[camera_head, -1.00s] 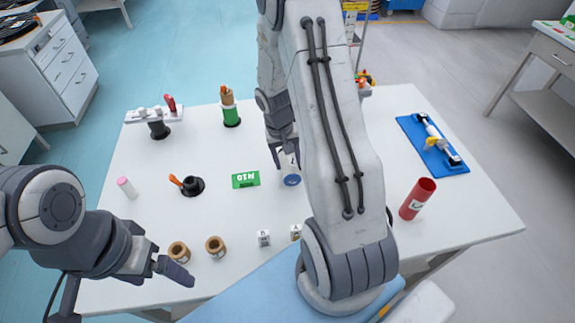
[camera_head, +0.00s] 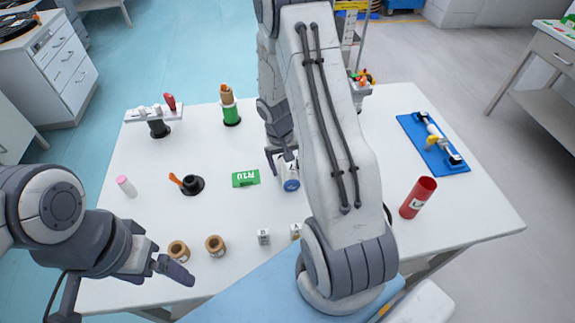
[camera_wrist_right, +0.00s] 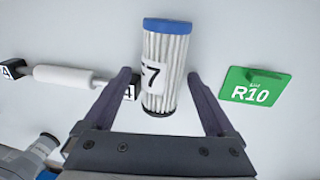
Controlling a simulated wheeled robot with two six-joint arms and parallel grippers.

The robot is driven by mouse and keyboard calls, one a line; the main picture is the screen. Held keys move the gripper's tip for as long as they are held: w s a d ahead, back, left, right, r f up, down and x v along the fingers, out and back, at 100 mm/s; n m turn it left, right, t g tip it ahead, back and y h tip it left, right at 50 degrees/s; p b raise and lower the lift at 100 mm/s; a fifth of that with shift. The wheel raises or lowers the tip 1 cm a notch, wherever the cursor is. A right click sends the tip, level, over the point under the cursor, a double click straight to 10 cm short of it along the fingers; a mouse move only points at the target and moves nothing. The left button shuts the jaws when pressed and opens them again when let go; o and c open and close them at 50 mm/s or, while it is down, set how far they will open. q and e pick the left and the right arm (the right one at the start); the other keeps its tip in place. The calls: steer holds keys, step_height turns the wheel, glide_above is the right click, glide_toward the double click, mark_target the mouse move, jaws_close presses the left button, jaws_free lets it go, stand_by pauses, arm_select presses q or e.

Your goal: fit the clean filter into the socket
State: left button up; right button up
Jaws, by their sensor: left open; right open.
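The filter is a white pleated cylinder with a blue end cap and a label reading 7. In the head view its blue end (camera_head: 291,185) shows beside my right arm, and the rest is partly hidden. In the right wrist view the whole filter (camera_wrist_right: 167,52) lies between the spread fingers. My right gripper (camera_head: 283,157) is open over the filter; its fingers (camera_wrist_right: 159,78) stand either side, with a gap visible on both sides. My left gripper (camera_head: 172,268) is open and empty at the table's front left. I cannot make out which thing is the socket.
A green R10 sign (camera_head: 245,178) stands next to the filter. A white roller (camera_wrist_right: 65,77) lies on its other side. Two brown rings (camera_head: 215,246), small lettered cubes (camera_head: 264,237), a red cylinder (camera_head: 418,197) and a blue mat (camera_head: 410,128) are around.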

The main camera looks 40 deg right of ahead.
steer(key=shift+r, duration=0.25)
steer(key=shift+o, duration=0.5)
step_height(320, 180, up, 11)
steer(key=a, duration=0.1)
steer(key=shift+w+a, duration=0.25)
steer(key=shift+w, duration=0.15)
steer(key=p, duration=0.3)
glide_above(288, 173)
steer(key=shift+y, duration=0.4)
steer(key=f, duration=0.5)
steer(key=shift+a+f, duration=0.4)
steer(key=shift+t, duration=0.3)
steer(key=shift+d+f, duration=0.2)
steer(key=shift+f, duration=1.4)
steer(key=shift+d+f, duration=0.2)
steer(key=shift+f, duration=1.35)
steer(key=shift+r, duration=0.1)
jaws_close()
